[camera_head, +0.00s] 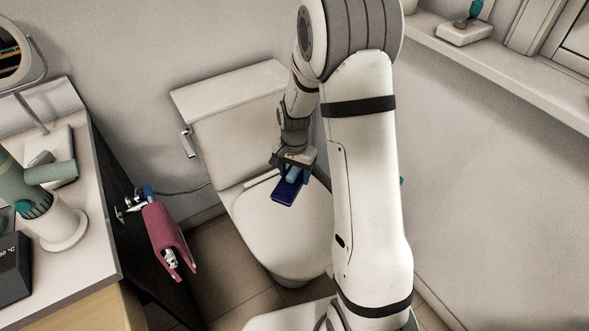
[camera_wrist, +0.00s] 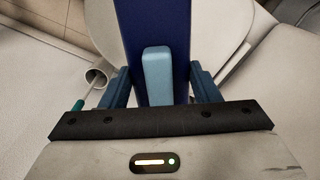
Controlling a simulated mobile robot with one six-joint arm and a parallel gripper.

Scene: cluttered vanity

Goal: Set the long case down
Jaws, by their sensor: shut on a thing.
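The long case (camera_head: 287,190) is dark blue and is held by my gripper (camera_head: 292,172) over the closed white toilet lid (camera_head: 300,235). In the wrist view the case (camera_wrist: 155,25) runs away from me, with a light blue piece (camera_wrist: 157,75) along its near middle. The blue fingers of my gripper (camera_wrist: 160,92) stand on either side of the case and are shut on it. I cannot tell whether the case touches the lid. My arm hides the right part of the toilet.
A ledge (camera_head: 490,60) runs along the right wall.

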